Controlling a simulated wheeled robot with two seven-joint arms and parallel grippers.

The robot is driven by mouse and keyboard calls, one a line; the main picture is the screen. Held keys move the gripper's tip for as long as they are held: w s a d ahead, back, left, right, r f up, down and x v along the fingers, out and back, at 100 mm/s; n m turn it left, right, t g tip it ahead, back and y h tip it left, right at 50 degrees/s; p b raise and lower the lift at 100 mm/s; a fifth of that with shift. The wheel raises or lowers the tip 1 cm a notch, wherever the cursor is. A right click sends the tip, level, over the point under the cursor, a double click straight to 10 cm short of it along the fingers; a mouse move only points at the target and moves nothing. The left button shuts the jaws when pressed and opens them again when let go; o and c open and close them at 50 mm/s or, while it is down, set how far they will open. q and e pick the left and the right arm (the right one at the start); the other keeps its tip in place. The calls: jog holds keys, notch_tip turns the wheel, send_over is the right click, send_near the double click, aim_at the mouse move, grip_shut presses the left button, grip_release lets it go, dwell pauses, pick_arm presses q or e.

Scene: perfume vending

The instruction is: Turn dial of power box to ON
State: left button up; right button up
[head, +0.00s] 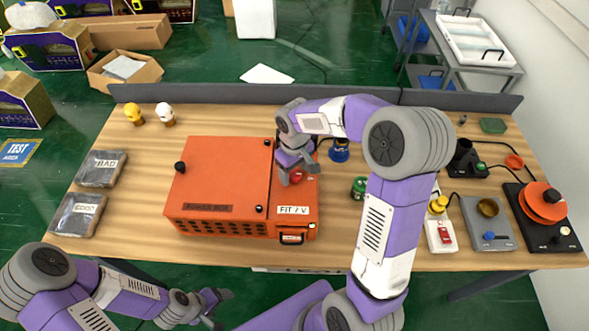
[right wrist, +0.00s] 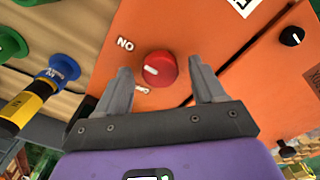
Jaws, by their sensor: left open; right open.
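The orange power box (head: 222,165) sits on the wooden table. Its red dial (right wrist: 160,68) is on the orange face in the right wrist view, with a white mark on it. White lettering, reading like "NO", is beside the dial; other lettering is partly hidden by a finger. My right gripper (right wrist: 160,88) is open, its fingers on either side of the dial; I cannot tell whether they touch it. In the head view my right gripper (head: 297,172) is over the box's right part and partly covers the dial. My left gripper (head: 222,308) is open and empty in front of the table.
Dark packs (head: 100,168) lie at the table's left. Yellow and white figures (head: 134,114) stand behind. A blue-based item (head: 339,150) and a green item (head: 359,187) stand right of the box. Several devices, including an orange-disc one (head: 542,203), fill the right end.

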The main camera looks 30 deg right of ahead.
aim_at(294, 173)
notch_tip(294, 173, up, 8)
jog(key=shift+f+p, duration=0.2)
jog(key=shift+p, duration=0.3)
